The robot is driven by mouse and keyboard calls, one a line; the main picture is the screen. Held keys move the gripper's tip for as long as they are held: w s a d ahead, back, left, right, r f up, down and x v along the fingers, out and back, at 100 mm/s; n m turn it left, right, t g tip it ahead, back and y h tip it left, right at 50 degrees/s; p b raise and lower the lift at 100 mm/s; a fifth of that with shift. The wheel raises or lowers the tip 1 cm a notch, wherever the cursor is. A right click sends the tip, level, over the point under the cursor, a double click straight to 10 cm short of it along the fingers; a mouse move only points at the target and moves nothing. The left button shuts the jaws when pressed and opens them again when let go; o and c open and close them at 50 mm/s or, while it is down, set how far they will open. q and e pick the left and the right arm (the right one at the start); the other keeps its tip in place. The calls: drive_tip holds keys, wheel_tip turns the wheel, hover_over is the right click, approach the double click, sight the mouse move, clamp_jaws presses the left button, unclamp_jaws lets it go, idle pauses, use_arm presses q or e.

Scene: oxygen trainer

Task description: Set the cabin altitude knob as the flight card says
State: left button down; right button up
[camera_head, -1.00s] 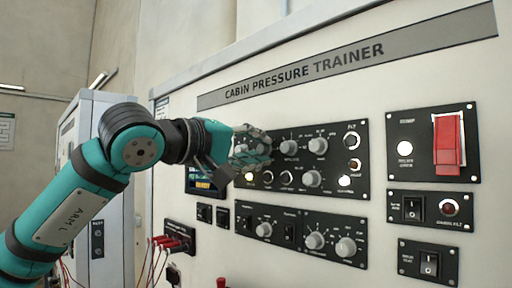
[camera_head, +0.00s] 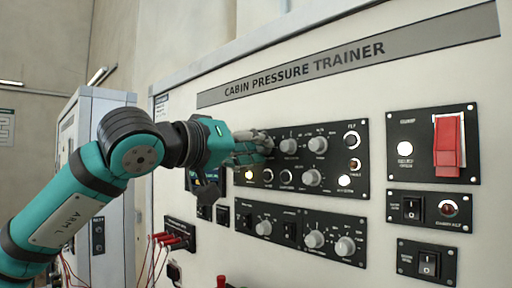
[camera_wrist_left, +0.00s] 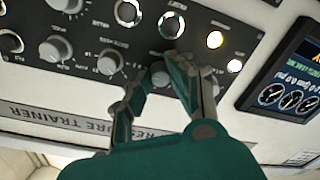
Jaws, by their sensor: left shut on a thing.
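My left gripper (camera_head: 266,144) reaches the upper left of the upper knob panel (camera_head: 262,178) of the cabin pressure trainer. In the left wrist view, which shows the panel upside down, its fingers (camera_wrist_left: 160,80) are closed around a small grey knob (camera_wrist_left: 158,70). The fingers cover most of that knob, and its pointer and label cannot be read. In the head view the knob is hidden behind the fingers. I cannot tell by label which knob is cabin altitude. No flight card is readable in either view. My right gripper is not in view.
Other grey knobs (camera_head: 312,178) and round lamps sit close by on the same panel. A lower knob panel (camera_head: 290,250) is below. A red switch guard (camera_head: 447,145) is at right. A display with gauges (camera_wrist_left: 290,85) is beside the panel.

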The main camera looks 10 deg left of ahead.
use_arm(q)
drive_tip(key=shift+f, duration=0.25)
drive_tip(key=c, duration=1.6)
unclamp_jaws()
drive_tip(key=shift+c, duration=0.2)
drive_tip(key=o, duration=0.4)
drive_tip(key=shift+r, duration=0.15)
drive_tip(key=shift+o, duration=0.2)
drive_tip(key=v, duration=1.2)
